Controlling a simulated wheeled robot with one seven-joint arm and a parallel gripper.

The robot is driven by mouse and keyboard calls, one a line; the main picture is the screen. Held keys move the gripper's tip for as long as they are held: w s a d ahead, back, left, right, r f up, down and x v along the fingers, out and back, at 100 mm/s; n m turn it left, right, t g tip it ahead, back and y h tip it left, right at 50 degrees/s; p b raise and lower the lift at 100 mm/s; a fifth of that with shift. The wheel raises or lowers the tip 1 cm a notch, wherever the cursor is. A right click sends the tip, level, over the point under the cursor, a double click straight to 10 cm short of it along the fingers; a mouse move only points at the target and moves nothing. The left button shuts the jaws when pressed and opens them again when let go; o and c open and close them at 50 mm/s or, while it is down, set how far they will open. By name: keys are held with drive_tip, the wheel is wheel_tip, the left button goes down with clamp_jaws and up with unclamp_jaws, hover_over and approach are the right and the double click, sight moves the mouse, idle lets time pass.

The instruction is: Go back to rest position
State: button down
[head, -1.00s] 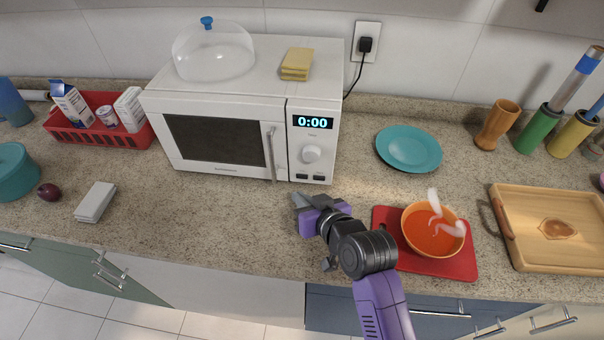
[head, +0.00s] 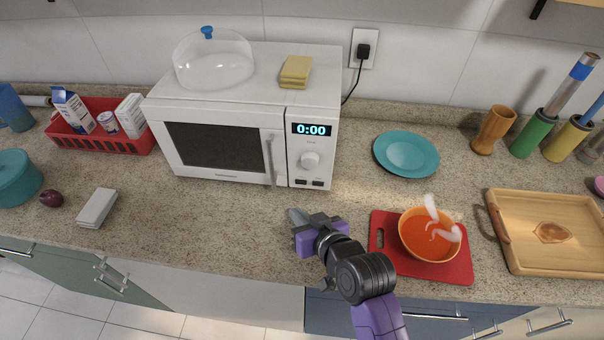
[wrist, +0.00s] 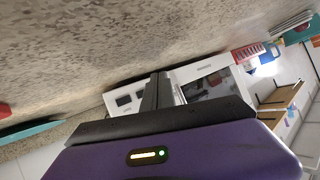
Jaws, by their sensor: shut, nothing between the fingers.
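My gripper (head: 297,217) is shut and empty in the head view. It is over the counter in front of the microwave's right side, left of the red cutting board. In the wrist view its dark fingers (wrist: 157,92) are together, with nothing between them. The white microwave (head: 222,147) is closed, and its display reads 0:00. It also shows beyond the fingers in the wrist view (wrist: 125,100).
An orange bowl (head: 404,236) of steaming soup stands on the red board (head: 440,272). A teal plate (head: 406,155) lies behind it, and a wooden board (head: 515,225) lies right. A red basket (head: 105,145), grey block (head: 97,206) and teal pot (head: 16,178) are left. Counter between is clear.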

drive_tip(key=s+d+r+m+t+h, duration=0.1)
drive_tip(key=s+d+r+m+t, duration=0.15)
drive_tip(key=d+r+t, duration=0.35)
drive_tip(key=s+d+r+h, duration=0.1)
drive_tip(key=s+d+h, duration=0.1)
drive_tip(key=s+d, duration=0.4)
drive_tip(key=s+d+r+m+h, duration=0.1)
drive_tip(key=s+d, duration=0.5)
drive_tip(key=s, duration=1.1)
drive_tip(key=s+d+m+g+h+b, duration=0.1)
drive_tip(key=s+d+h, duration=0.2)
drive_tip(key=s+d, duration=0.3)
drive_tip(key=v, duration=0.5)
drive_tip(key=shift+s+d+f, duration=0.15)
drive_tip(key=shift+s+f, duration=0.1)
drive_tip(key=shift+s, duration=0.1)
